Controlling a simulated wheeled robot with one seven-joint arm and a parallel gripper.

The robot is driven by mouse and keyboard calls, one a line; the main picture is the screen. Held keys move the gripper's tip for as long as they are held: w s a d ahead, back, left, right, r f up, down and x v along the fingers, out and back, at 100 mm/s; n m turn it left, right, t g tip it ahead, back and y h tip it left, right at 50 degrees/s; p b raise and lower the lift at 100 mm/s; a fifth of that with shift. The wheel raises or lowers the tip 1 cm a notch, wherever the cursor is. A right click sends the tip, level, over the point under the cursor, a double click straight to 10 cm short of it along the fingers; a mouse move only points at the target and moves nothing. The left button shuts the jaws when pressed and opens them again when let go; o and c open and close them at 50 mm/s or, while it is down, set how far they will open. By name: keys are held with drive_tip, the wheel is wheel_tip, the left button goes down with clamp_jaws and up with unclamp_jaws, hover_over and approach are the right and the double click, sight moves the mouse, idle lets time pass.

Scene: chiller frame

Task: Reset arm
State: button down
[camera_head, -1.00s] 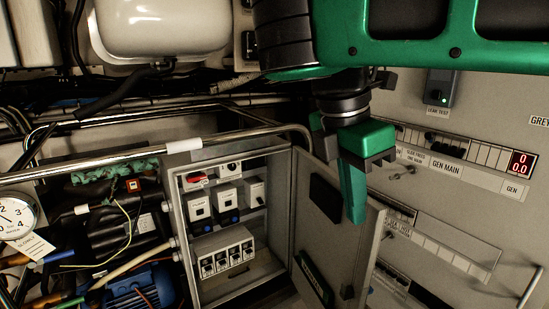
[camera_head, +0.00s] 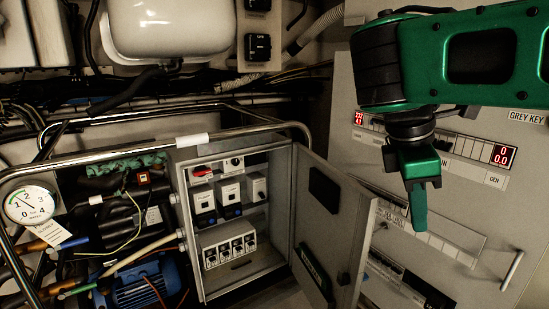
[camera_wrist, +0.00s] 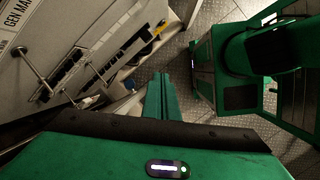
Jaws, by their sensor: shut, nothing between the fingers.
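My gripper (camera_head: 418,222) is green and hangs below my arm on the right side of the head view, pointing down. It is shut with nothing held. It is in front of the grey panel wall and to the right of the cabinet's open door, with a gap seen in the picture. In the wrist view its two fingers (camera_wrist: 161,98) lie together, pointing at the metal floor. How far it is from the panel is hard to tell.
An open grey control box (camera_head: 228,275) with its door (camera_head: 322,238) swung out stands left of my gripper. A chrome rail (camera_head: 250,113) runs above it. The labelled panel (camera_head: 440,205) is behind. Patterned floor (camera_wrist: 185,60) shows in the wrist view, with my own green body at right.

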drive_tip(key=s+d+f+m+g, duration=0.1)
drive_tip(key=s+d+f+m, duration=0.3)
drive_tip(key=d, duration=0.3)
drive_tip(key=s+d+f+m, duration=0.1)
drive_tip(key=d+f+m, duration=0.3)
drive_tip(key=d+m, duration=0.25)
drive_tip(key=s+d+f+m+y, duration=0.2)
drive_tip(key=s+f+m+y, duration=0.1)
drive_tip(key=s+f+m, duration=0.6)
drive_tip(key=shift+m+y, duration=0.4)
drive_tip(key=shift+m, duration=0.45)
drive_tip(key=shift+d, duration=0.1)
drive_tip(key=shift+w+f, duration=0.2)
drive_tip(key=shift+w, duration=0.35)
